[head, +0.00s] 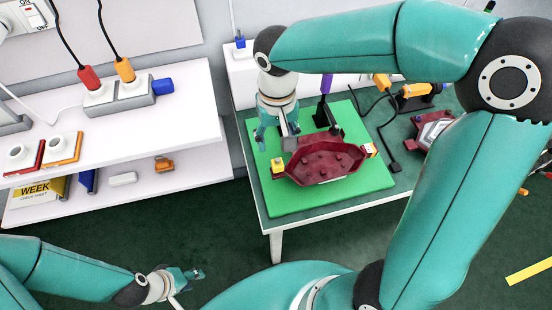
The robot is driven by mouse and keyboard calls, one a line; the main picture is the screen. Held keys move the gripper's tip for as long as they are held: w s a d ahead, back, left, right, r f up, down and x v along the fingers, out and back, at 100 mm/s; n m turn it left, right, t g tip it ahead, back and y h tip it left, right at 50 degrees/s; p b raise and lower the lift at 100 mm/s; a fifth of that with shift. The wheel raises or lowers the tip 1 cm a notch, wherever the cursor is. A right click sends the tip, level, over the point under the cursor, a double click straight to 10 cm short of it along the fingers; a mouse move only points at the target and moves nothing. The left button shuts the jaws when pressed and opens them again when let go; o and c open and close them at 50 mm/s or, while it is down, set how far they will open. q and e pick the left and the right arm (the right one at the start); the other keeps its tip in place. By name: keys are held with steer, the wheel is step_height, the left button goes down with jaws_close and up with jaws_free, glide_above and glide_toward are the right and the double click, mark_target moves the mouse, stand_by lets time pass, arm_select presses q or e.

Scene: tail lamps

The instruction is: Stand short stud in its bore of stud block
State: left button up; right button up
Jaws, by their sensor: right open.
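My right gripper (276,138) points down over the green mat (290,205), at the left edge of a dark red lamp housing (325,163). Its fingers are apart, and a small grey piece shows beside them; I cannot tell what it is or whether the gripper touches it. The housing lies open side up, with several small round bumps inside. I cannot make out a short stud or a stud block for certain; they may be hidden or too small. My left gripper (188,277) is low at the left, over the dark green floor, and its finger opening is unclear.
A yellow block (278,167) sits at the housing's left corner. A purple upright part (325,100) stands behind it. Another lamp housing (433,129) and a black cable lie to the right. White shelves (190,150) stand left. My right arm covers much of the right side.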

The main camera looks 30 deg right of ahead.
mark_target(277, 163)
step_height(277, 163, down, 10)
steer(key=shift+f, duration=0.25)
stand_by(0.3)
jaws_close()
stand_by(0.4)
